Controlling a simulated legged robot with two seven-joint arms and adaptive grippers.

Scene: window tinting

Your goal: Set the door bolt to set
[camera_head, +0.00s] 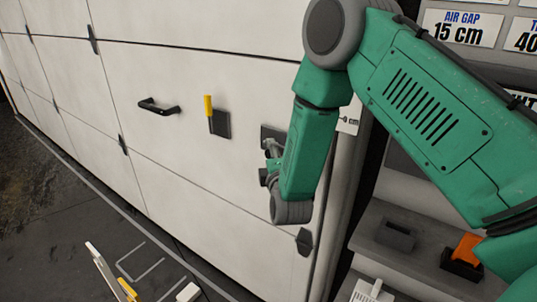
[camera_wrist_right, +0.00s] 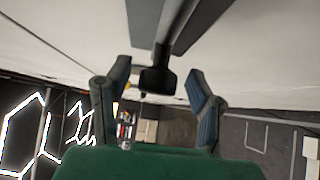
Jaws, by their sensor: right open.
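The door bolt is a dark plate (camera_head: 270,132) on the white garage door, mostly hidden behind my right gripper (camera_head: 268,164) in the head view. In the right wrist view a dark bar ending in a blocky knob (camera_wrist_right: 158,79), apparently the bolt's handle, shows between the two fingers of my right gripper (camera_wrist_right: 158,70). The fingers are spread, with a gap on each side of the knob. Contact is not visible. My left gripper is not in view.
Left of the bolt, the garage door (camera_head: 190,75) carries a yellow lever (camera_head: 209,106) on a dark plate and a black pull handle (camera_head: 158,107). Right of the door stands a grey shelf unit with an orange item (camera_head: 466,248) in a black holder. Signs (camera_head: 462,27) hang above.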

